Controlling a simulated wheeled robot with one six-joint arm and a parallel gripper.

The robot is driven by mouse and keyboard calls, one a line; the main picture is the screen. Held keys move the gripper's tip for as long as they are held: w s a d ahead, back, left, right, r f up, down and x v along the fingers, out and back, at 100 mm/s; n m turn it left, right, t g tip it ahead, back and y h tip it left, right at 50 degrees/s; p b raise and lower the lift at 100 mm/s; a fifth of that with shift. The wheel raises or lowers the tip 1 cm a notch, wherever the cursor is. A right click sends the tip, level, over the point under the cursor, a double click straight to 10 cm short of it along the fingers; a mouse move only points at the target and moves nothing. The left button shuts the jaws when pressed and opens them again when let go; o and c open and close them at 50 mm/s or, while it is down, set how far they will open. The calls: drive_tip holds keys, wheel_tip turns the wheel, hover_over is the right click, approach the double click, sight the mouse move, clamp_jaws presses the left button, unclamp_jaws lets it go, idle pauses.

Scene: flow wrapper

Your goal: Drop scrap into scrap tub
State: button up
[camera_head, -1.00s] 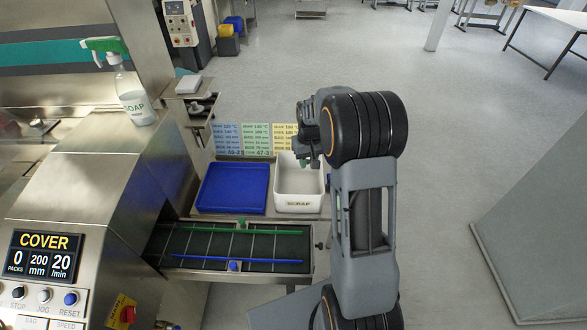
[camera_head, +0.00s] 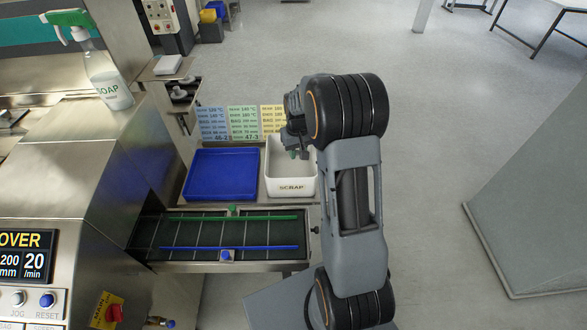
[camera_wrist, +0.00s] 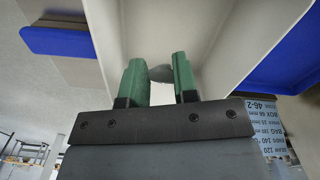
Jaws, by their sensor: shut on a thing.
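The white scrap tub (camera_head: 291,188), labelled SCRAP, stands to the right of the blue tray. My gripper (camera_head: 297,152) is over the tub's upper part, its green fingers pointing down. In the wrist view the two green fingers of my gripper (camera_wrist: 160,78) are shut on a small grey piece of scrap (camera_wrist: 161,73), with the tub's pale walls (camera_wrist: 255,50) around them. Only part of the scrap shows, and I cannot tell how far it is above the tub floor. In the head view the scrap is hidden.
The blue tray (camera_head: 222,196) beside the tub looks empty. A dark belt (camera_head: 190,236) with green and blue rails runs in front of both. Recipe cards (camera_head: 243,120) stand behind. A spray bottle (camera_head: 104,80) marked SOAP stands on the machine.

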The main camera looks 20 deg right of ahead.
drive_tip(key=o, duration=1)
drive_tip(key=shift+c, duration=0.2)
drive_tip(key=shift+r, duration=0.1)
wheel_tip(320, 180, up, 14)
drive_tip(key=b, duration=0.1)
idle(0.3)
drive_tip(key=s+a+t, duration=0.2)
drive_tip(key=s+a, duration=0.3)
drive_tip(key=s, duration=0.5)
drive_tip(key=s+a+t, duration=0.2)
drive_tip(key=s+a, duration=0.3)
drive_tip(key=s, duration=0.5)
drive_tip(key=shift+s+f+n, duration=0.3)
drive_tip(key=shift+n, duration=0.1)
